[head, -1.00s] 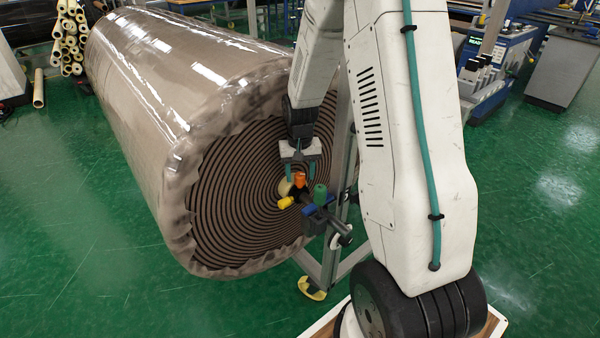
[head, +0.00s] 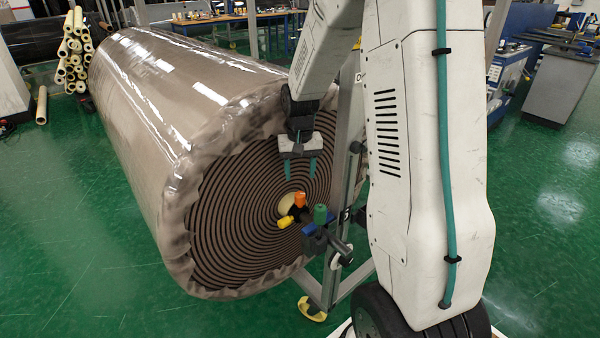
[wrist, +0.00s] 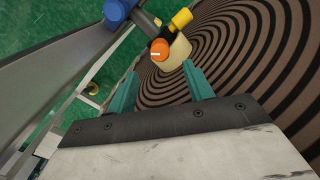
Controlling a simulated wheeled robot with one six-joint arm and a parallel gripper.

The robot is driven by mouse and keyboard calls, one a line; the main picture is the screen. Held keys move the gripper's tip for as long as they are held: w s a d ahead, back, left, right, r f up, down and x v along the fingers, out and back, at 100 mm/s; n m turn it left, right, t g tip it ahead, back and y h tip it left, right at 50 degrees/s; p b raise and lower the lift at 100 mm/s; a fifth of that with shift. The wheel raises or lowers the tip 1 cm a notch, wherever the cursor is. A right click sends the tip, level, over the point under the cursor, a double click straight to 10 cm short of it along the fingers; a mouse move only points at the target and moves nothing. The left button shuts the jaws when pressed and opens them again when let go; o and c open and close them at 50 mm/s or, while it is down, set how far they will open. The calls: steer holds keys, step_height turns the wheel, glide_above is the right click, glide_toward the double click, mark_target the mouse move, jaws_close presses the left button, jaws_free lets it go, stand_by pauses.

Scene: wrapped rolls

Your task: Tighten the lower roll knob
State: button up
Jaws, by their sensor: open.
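A large wrapped roll (head: 150,110) lies with its spiral end toward me. At its pale core (head: 286,206) are an orange knob (head: 299,200) and, lower left, a yellow knob (head: 285,222). A green knob (head: 320,214) and a blue part (head: 315,240) sit on the stand beside the core. My gripper (head: 300,174) is open and empty, pointing down above the orange knob, apart from it. In the wrist view the orange knob (wrist: 160,50) shows just beyond the fingertips (wrist: 162,74), with the yellow knob (wrist: 182,18) farther and the blue part (wrist: 117,10) left.
A grey metal stand (head: 343,190) with a yellow foot (head: 312,309) rises right of the roll's end, close to my arm. Cardboard tubes (head: 76,50) stand at the back left. Green floor (head: 70,230) is clear at the left and front.

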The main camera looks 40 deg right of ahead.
steer(key=s+a+r+n, duration=0.2)
steer(key=s+a+r, duration=0.3)
steer(key=s, duration=0.3)
steer(key=s+a+r+n, duration=0.1)
steer(key=s+a+r, duration=0.4)
steer(key=s, duration=0.3)
steer(key=s+a+r+n, duration=0.2)
steer(key=s+a+r, duration=0.4)
steer(key=s, duration=0.2)
steer(key=n, duration=0.1)
glide_above(300, 193)
step_height(300, 193, down, 16)
steer(key=shift+s+a, duration=0.1)
steer(key=shift+s, duration=0.05)
steer(key=shift+f, duration=0.35)
step_height(300, 193, down, 7)
steer(key=shift+f, duration=0.1)
steer(key=c, duration=1)
